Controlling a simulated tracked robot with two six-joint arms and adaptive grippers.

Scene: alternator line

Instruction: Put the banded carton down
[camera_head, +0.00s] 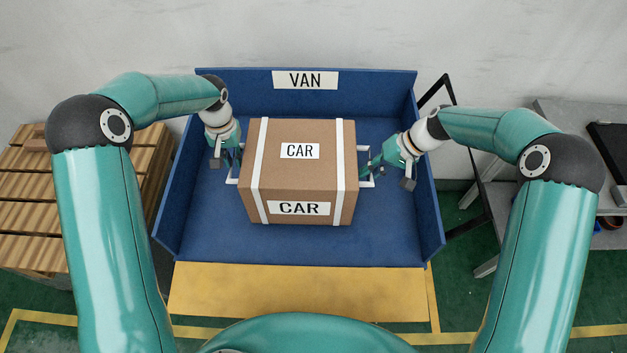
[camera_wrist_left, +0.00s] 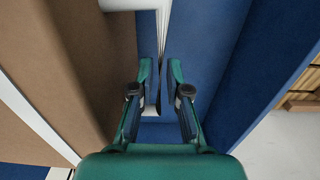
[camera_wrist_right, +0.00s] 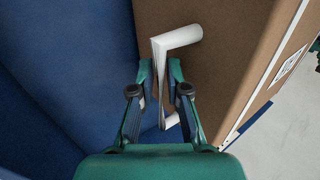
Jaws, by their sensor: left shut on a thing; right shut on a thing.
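The banded carton (camera_head: 300,172) is a brown box with two white bands and CAR labels on its top and front. It is over the floor of the blue open-front bay (camera_head: 190,215) marked VAN. Whether its underside touches the floor is hidden. My left gripper (camera_head: 233,163) is shut on the white handle on the carton's left side; this handle also shows in the left wrist view (camera_wrist_left: 162,25). My right gripper (camera_head: 368,168) is shut on the right side's white handle, also seen in the right wrist view (camera_wrist_right: 180,38). The carton looks roughly level.
Blue walls stand left, right and behind the carton, with a VAN sign (camera_head: 305,80) on the back wall. A yellow floor panel (camera_head: 300,292) lies in front. Stacked wooden slats (camera_head: 30,215) stand left. A grey bench (camera_head: 570,120) and dark frame stand right.

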